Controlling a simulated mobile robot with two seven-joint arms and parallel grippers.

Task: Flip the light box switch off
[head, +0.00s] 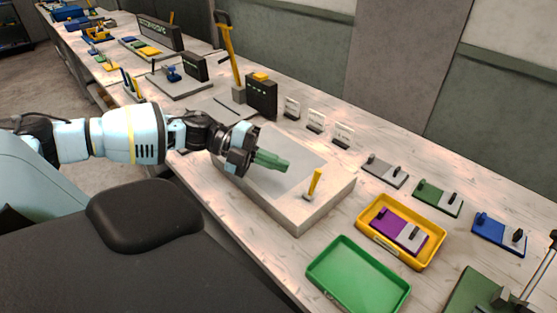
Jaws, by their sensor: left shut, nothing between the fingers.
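The light box (262,201) is a low, pale grey slab on the bench, with a flat grey panel (285,158) on its top. Its switch, a short yellow lever (315,183) on a small grey base, stands up at the box's near right corner, leaning slightly right. My left gripper (284,166) is over the panel, with its green fingers shut and empty. The fingertips point right and are apart from the lever, to its upper left in the picture. The gripper hides part of the panel.
A green tray (313,272) and a yellow tray (378,241) holding a purple-and-grey die (404,229) lie right of the box. Several dies and small white cards (343,134) line the back. A tall yellow-handled press (231,60) and a black box (262,97) stand behind my gripper.

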